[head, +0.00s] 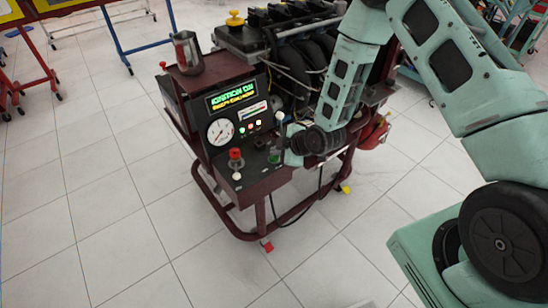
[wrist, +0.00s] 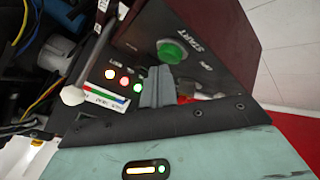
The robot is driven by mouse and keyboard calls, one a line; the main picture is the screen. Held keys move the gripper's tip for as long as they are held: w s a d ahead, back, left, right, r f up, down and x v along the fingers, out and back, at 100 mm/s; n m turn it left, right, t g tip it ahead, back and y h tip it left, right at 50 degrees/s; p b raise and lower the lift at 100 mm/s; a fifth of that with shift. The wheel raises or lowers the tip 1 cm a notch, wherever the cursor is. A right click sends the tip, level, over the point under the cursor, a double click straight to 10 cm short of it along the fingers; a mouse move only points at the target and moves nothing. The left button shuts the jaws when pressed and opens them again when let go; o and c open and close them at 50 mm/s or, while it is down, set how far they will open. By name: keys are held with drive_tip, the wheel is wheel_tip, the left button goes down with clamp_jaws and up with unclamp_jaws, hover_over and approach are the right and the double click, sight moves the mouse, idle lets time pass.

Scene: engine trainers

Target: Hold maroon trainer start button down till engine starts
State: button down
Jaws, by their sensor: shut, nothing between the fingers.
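The maroon trainer (head: 196,158) stands on the floor in the middle of the head view, with an engine on top. Its lit display (head: 231,96) reads "IGNITION ON" in green, with a yellow line below that I cannot read surely. The green start button (wrist: 172,51) is on the panel in the wrist view, beside the word START; it also shows in the head view (head: 274,158). My gripper (head: 289,158) is shut and empty, close to the button. In the wrist view its fingertips (wrist: 157,72) appear just below the button. I cannot tell whether they touch it.
A red mushroom knob (head: 236,154) and a round gauge (head: 221,131) are left of my gripper. A white-knobbed lever (wrist: 73,95) stands near my fingers. A metal jug (head: 187,52) sits on the trainer's top. The tiled floor in front is clear.

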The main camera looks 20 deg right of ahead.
sight(277, 158)
drive_tip(key=shift+f+b, duration=0.4)
drive_tip(key=shift+f, duration=0.1)
idle(2.3)
idle(0.7)
drive_tip(key=shift+r+p, duration=0.6)
drive_tip(key=shift+r, duration=0.35)
drive_tip(key=shift+r+p, duration=1.6)
drive_tip(key=shift+r, duration=0.9)
drive_tip(key=shift+a+r, duration=0.1)
